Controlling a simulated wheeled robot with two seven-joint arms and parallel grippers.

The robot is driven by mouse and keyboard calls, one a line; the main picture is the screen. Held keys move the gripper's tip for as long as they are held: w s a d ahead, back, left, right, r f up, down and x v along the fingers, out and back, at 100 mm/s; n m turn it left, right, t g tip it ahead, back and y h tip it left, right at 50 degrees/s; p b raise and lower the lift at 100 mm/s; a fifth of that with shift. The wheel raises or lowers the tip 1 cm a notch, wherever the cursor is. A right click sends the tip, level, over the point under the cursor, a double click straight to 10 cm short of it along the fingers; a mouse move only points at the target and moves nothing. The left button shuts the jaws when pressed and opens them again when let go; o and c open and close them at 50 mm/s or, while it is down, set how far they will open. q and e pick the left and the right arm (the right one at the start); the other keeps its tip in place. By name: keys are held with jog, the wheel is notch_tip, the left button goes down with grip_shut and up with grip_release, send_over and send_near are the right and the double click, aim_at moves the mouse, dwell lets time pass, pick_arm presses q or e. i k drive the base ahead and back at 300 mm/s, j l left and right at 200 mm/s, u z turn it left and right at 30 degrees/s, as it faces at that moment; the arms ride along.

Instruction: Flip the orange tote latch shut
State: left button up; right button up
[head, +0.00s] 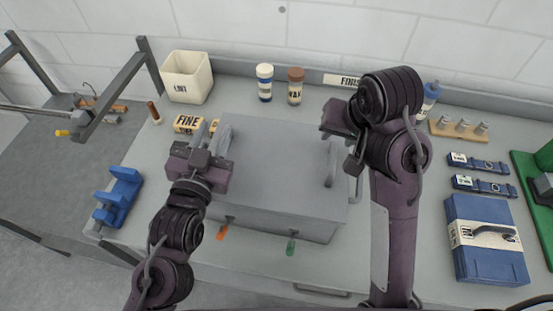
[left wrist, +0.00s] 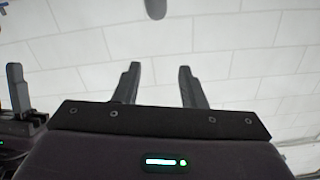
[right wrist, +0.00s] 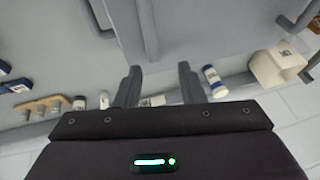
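The grey lidded tote (head: 275,165) stands on the bench in the head view. An orange latch (head: 222,232) hangs at the left of its front face, and a green latch (head: 290,247) hangs further right. Both tabs point down and outward. My left gripper (head: 208,145) is above the tote's left side, away from the orange latch. Its fingers are apart and empty in the left wrist view (left wrist: 157,85). My right gripper is over the tote's right side; its fingers are apart and empty in the right wrist view (right wrist: 160,82). The latch fastenings are too small to read.
A blue holder (head: 120,196) stands left of the tote. A cream bin (head: 187,77), a white-and-blue jar (head: 264,82) and a brown-capped jar (head: 295,86) stand behind. A blue case (head: 486,238) lies right. The bench strip before the tote is clear.

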aim_at(220, 234)
jog(key=k+l, duration=0.15)
jog(key=k, duration=0.25)
jog(key=k+l, duration=0.15)
jog(key=k, duration=0.25)
jog(key=i+j, duration=0.15)
jog(key=i, duration=0.3)
jog(key=i+j, duration=0.15)
jog(key=i, duration=0.25)
jog(key=k+j, duration=0.15)
jog(key=k, duration=0.35)
jog(key=k+j, duration=0.15)
jog(key=k, duration=0.3)
